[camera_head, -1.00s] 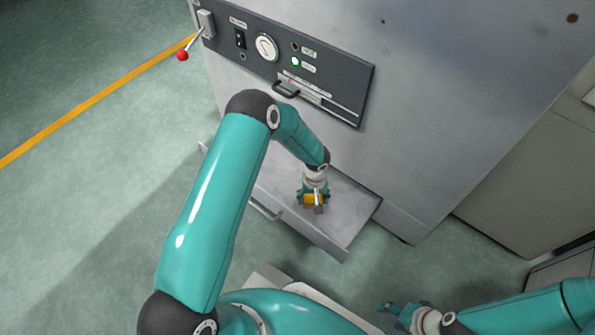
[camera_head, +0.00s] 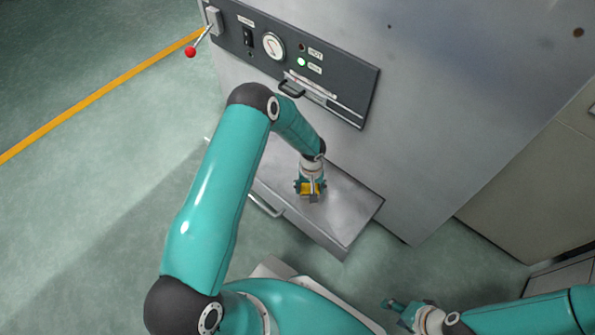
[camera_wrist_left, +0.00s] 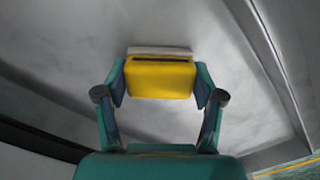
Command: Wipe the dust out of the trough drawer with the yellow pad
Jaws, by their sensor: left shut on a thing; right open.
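The trough drawer (camera_head: 350,205) is pulled out from the grey machine, low at its front, and is a shallow metal tray. My left gripper (camera_head: 311,193) is over the drawer and shut on the yellow pad (camera_head: 309,188). In the left wrist view the yellow pad (camera_wrist_left: 160,79) sits between both fingers, with a pale strip along its far side. Whitish smears of dust (camera_wrist_left: 245,60) show on the drawer floor there. Whether the pad touches the floor I cannot tell. My right gripper (camera_head: 397,308) is open and empty at the lower right, away from the drawer.
The drawer's handle (camera_head: 264,206) is on its front wall. Above the drawer is a control panel (camera_head: 290,60) with a gauge, a green light and a small handle. A red-knobbed lever (camera_head: 191,52) sticks out at the panel's left. Green floor lies open to the left.

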